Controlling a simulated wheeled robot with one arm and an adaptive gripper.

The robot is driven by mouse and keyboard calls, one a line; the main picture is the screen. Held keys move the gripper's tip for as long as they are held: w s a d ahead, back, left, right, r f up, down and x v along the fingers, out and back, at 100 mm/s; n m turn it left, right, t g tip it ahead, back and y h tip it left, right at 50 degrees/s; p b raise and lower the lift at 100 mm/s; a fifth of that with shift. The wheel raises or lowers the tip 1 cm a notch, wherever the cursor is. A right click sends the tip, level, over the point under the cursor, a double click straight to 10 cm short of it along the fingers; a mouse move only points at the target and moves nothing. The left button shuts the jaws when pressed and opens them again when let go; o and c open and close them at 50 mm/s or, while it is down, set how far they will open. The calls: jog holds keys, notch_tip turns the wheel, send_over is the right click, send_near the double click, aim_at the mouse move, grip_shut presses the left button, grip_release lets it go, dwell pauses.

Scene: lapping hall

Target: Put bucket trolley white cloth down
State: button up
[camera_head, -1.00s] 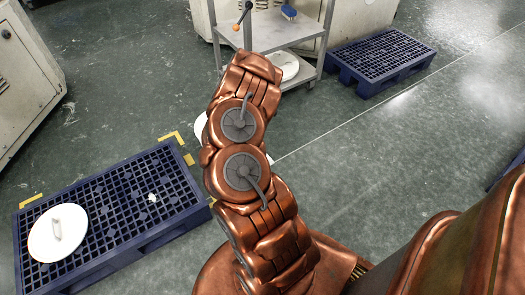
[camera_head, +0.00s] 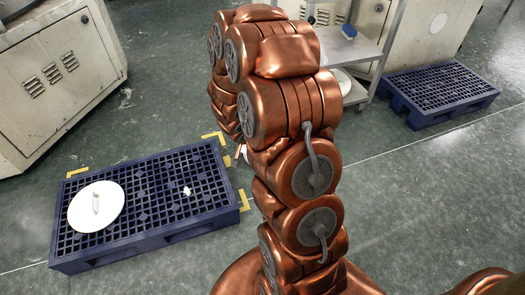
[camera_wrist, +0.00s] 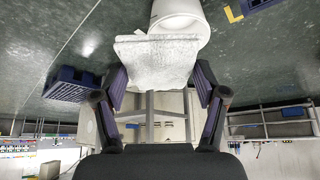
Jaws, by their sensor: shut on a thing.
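The white cloth (camera_wrist: 156,58) is a pale, speckled, roughly square piece in the wrist view. My gripper (camera_wrist: 160,77) is shut on it, with one dark finger at each side. A white bucket (camera_wrist: 182,14) shows just beyond the cloth at the top of the wrist view; I cannot tell whether the cloth touches it. In the head view my arm hides the gripper, the cloth and nearly all of the bucket. A grey trolley (camera_head: 368,50) stands behind my arm, with a blue brush (camera_head: 349,31) on its upper shelf and a white round thing (camera_head: 341,79) on its lower shelf.
A blue pallet (camera_head: 150,240) on the left bears a white lid (camera_head: 80,215) with a handle and a small white piece (camera_head: 187,191). Another blue pallet (camera_head: 440,92) lies at the right, beside the trolley. Beige machines (camera_head: 55,80) stand behind. The floor at the right is open.

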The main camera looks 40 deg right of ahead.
jog(key=w+a+r+n+t+y, duration=0.1)
jog(key=w+a+r+n, duration=0.2)
jog(key=r, duration=0.4)
jog(key=w+a+r+n+t+y, duration=0.1)
jog(key=w+a+r+n+y, duration=0.1)
jog(key=w+a+r+n, duration=0.2)
jog(key=w+a+r+n+y, duration=0.2)
jog(key=w+a+r+n, duration=0.1)
jog(key=a+r, duration=0.5)
notch_tip(320, 180, up, 2)
jog(key=shift+w+a+r+n+t, duration=0.3)
jog(key=shift+w+n+t, duration=0.1)
jog(key=shift+n, duration=0.4)
